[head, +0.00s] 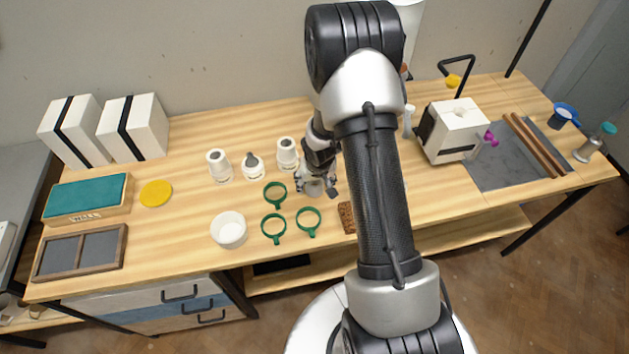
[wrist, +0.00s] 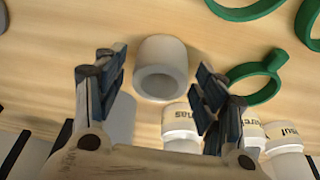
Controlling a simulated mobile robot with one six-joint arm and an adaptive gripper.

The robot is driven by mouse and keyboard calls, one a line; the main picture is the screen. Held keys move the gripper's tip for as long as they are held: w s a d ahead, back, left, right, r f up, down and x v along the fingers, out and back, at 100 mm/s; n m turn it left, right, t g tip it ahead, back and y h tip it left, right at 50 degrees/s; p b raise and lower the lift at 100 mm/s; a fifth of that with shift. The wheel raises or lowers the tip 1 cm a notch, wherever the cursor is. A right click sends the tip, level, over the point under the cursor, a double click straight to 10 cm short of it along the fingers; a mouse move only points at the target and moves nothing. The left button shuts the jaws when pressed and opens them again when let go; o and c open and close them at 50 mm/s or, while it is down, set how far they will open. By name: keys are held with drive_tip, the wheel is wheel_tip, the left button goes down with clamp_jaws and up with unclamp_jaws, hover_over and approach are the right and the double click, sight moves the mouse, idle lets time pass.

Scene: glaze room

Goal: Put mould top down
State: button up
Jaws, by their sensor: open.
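My gripper (head: 318,188) is open above the middle of the wooden table. In the wrist view its two blue-padded fingers (wrist: 161,88) stand apart, with nothing gripped between them. A small pale grey hollow cylinder (wrist: 160,52) stands on the table just beyond the fingertips; in the head view the gripper partly hides it (head: 314,188). I cannot tell for sure which thing is the mould top. Two white blocks with black bands, the left (head: 74,131) and the right (head: 133,127), stand at the back left and look like strapped moulds.
Green rings with handles (head: 273,228) lie left of my gripper. A brown textured block (head: 347,217) is near the front edge.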

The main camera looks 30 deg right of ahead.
drive_tip(key=s+a+r+p, duration=0.2)
drive_tip(key=s+r+p, duration=0.1)
drive_tip(key=r, duration=0.8)
drive_tip(key=s+a+r+n+p, duration=0.1)
drive_tip(key=s+a+r+p, duration=0.15)
drive_tip(key=r, duration=0.85)
drive_tip(key=s+a+r+p, duration=0.2)
drive_tip(key=s+r, duration=0.1)
drive_tip(key=r, duration=0.7)
drive_tip(key=s+a+r, duration=0.2)
drive_tip(key=s+r, duration=0.1)
drive_tip(key=s, duration=0.2)
drive_tip(key=s+a+r+n+t, duration=0.1)
drive_tip(key=s+a+r, duration=0.2)
drive_tip(key=s, duration=0.3)
drive_tip(key=s+a+r+n+y, duration=0.1)
drive_tip(key=s+a+r, duration=0.1)
drive_tip(key=s+r, duration=0.2)
drive_tip(key=shift+s+a+r, duration=0.35)
drive_tip(key=shift+s+r, duration=0.05)
drive_tip(key=shift+s, duration=0.75)
drive_tip(key=shift+f, duration=0.1)
